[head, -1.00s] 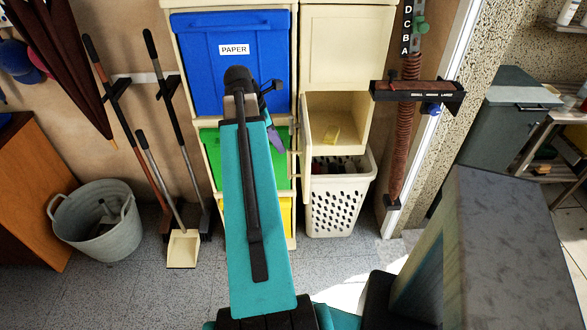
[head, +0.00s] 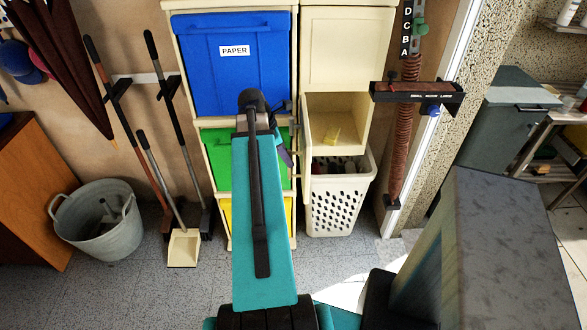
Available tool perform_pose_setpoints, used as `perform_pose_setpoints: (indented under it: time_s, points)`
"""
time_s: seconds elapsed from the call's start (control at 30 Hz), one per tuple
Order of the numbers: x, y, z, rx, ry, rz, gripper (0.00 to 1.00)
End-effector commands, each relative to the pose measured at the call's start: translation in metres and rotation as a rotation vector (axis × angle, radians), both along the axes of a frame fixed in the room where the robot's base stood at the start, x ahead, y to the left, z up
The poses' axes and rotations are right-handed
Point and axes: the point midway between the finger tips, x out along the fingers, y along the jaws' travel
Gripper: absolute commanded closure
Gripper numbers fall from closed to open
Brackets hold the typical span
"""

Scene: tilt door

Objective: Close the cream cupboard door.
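The cream cupboard (head: 346,45) stands in the middle of the head view. Its upper front is closed. My gripper (head: 286,156) is mostly hidden behind my teal arm, in front of the green bin and left of the door strip. I cannot tell whether it touches the door, or whether its fingers are open.
A white perforated basket (head: 340,205) stands below the open compartment. Blue (head: 215,75), green (head: 218,150) and yellow (head: 226,220) bins are on the left. A wall-mounted black bracket (head: 418,92) and red hose (head: 402,150) are on the right. A bucket (head: 100,228) stands far left.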

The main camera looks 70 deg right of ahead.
Motion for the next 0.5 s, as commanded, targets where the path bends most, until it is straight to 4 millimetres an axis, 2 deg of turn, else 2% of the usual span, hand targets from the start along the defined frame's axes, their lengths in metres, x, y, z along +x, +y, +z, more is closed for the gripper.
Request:
perform_pose_setpoints:
  time_s: [0.5]
  points:
    - [-0.017,-0.011,-0.047,0.001,0.001,-0.002,0.80]
